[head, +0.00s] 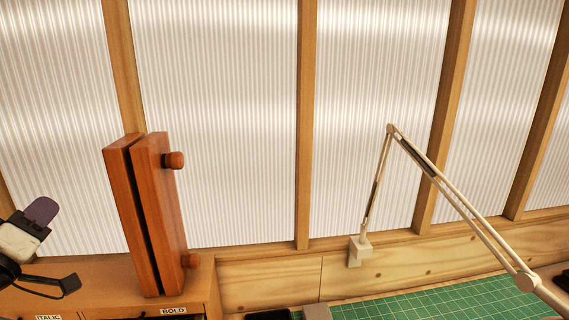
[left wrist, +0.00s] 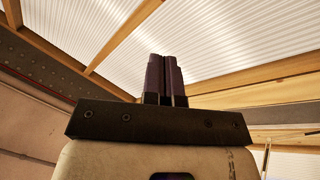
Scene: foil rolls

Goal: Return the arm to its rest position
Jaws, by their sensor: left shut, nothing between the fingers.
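My left gripper (head: 43,210) is at the left edge of the head view, with purple-grey fingers pointing up and to the right. It is in the air to the left of the wooden block and apart from it. In the left wrist view its two dark fingers (left wrist: 165,76) stand side by side, pressed together, with nothing between them. Most of the left arm is cut off by the picture edge. My right gripper shows in neither view.
Two upright brown boards with round knobs (head: 150,210) stand on a wooden cabinet (head: 85,275) labelled ITALIC and BOLD. A jointed lamp arm (head: 460,207) rises at the right above a green gridded mat (head: 440,301). Ribbed translucent panels (head: 215,110) form the wall behind.

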